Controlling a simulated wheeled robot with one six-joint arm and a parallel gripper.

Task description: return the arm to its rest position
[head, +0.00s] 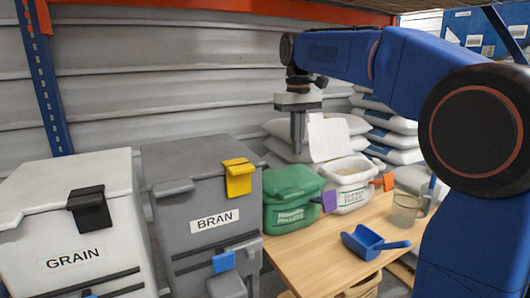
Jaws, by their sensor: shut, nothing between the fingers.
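My gripper (298,131) hangs at the end of my blue arm, pointing down, at the upper middle of the head view. Its fingers are together with nothing between them. It is in the air above and behind the green bag (291,186) in the picture, apart from everything I can see around it. My arm reaches in from the right, across the top of the view.
A white grain bin (70,198) and a grey bran bin (198,165) stand at left. White sacks (390,133) are stacked behind.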

